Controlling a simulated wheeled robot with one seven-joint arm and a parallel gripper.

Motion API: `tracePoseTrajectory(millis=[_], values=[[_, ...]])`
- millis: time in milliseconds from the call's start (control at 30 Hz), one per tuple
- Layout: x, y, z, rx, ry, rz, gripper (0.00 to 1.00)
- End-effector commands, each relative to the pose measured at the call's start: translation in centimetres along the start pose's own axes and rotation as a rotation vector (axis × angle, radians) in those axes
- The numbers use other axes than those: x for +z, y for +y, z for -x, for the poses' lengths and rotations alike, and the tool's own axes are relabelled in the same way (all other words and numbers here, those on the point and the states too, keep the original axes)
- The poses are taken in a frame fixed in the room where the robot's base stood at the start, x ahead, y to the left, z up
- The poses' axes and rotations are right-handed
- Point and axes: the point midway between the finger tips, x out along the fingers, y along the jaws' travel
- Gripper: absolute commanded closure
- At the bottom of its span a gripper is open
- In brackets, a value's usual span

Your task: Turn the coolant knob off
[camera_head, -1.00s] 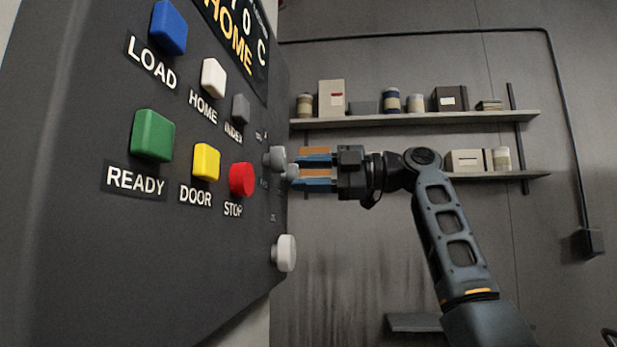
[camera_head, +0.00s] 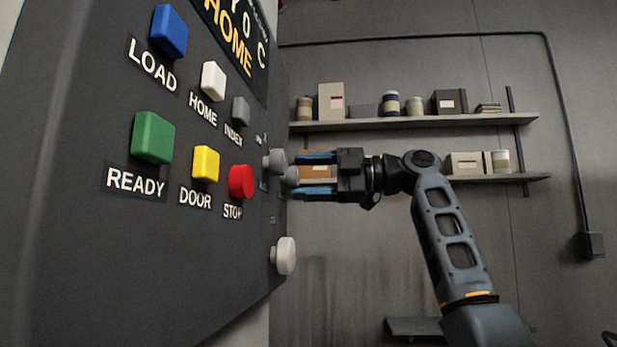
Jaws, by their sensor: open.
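A dark control panel (camera_head: 120,250) fills the left side, seen at a steep angle. Near its right edge are two grey knobs close together, an upper one (camera_head: 274,161) and a slightly lower, further right one (camera_head: 290,176). A larger pale knob (camera_head: 285,256) sits below them. The small labels beside the knobs are unreadable, so I cannot tell which is the coolant knob. My gripper (camera_head: 299,175) is open, pointing left at the panel. Its blue-tipped fingers lie above and below the level of the lower grey knob, at its right edge; contact cannot be told.
Left of the knobs are the red STOP button (camera_head: 242,181), yellow DOOR button (camera_head: 206,163) and green READY button (camera_head: 153,137). Shelves (camera_head: 420,121) with boxes and jars hang on the back wall. The space below my gripper looks clear.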

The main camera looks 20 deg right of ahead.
Motion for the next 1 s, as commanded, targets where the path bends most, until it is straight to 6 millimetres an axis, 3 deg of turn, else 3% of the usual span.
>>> tracePoseTrajectory(millis=[267, 700, 1000], values=[[0.0, 0.0, 0.7, 0.001, -0.001, 0.000, 0.31], [0.1, 0.0, 7.0, 0.001, -0.001, 0.000, 0.31], [0.0, 0.0, 7.8, 0.000, 0.000, 0.000, 0.31]])
